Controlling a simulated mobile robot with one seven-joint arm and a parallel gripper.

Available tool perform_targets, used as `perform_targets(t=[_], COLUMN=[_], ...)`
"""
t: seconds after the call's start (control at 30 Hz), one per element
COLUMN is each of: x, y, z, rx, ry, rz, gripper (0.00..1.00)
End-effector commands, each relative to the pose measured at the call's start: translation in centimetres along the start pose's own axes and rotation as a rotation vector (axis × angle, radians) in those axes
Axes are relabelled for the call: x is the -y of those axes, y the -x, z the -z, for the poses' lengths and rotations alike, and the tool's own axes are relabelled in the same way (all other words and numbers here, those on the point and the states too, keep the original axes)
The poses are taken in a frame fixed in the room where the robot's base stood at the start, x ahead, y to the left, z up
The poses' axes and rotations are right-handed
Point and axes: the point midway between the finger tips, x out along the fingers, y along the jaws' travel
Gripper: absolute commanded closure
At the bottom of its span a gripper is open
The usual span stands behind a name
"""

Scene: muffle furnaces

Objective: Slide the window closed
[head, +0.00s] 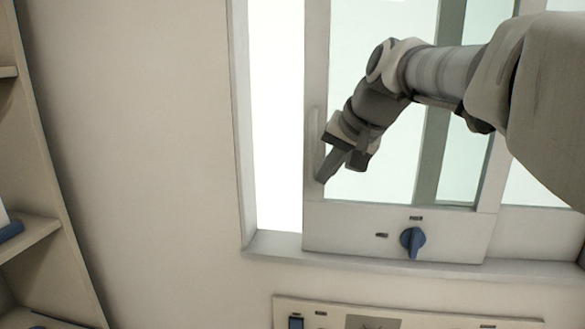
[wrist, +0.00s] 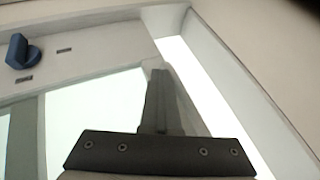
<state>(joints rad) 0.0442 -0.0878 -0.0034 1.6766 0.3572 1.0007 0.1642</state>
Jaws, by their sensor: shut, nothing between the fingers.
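The sliding window sash (head: 400,222) has a white frame and stands open, with a bright gap between its left edge and the left jamb (head: 243,130). A pale vertical handle (head: 314,130) is on the sash's left stile. My gripper (head: 326,176) is shut and empty, with its tips at the lower end of the handle. In the wrist view the shut fingers (wrist: 158,85) overlap the handle (wrist: 185,105), partly hiding it; I cannot tell if they touch it. A blue knob (head: 412,240) is on the sash's bottom rail and also shows in the wrist view (wrist: 17,50).
A shelf unit (head: 40,150) stands at the far left, with bare wall (head: 140,130) between it and the window. A panel with controls (head: 400,312) is below the sill (head: 270,243). The opening left of the sash is clear.

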Motion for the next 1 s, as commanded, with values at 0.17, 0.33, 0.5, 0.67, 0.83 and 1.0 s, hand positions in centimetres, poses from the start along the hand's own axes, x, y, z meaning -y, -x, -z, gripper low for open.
perform_targets(t=[0.17, 0.33, 0.5, 0.67, 0.83, 1.0], x=[5.1, 8.5, 10.6, 11.5, 11.7, 11.8], y=[-1.9, -3.4, -4.4, -4.9, -5.0, -5.0], z=[-1.0, -1.7, -2.1, -2.3, -2.3, -2.3], rx=[0.007, 0.007, 0.004, 0.003, 0.001, 0.001], ry=[0.007, 0.004, 0.002, 0.000, 0.001, 0.002], rz=[0.004, 0.002, 0.002, 0.002, 0.004, 0.007], gripper=[1.00, 1.00, 1.00, 1.00, 1.00, 1.00])
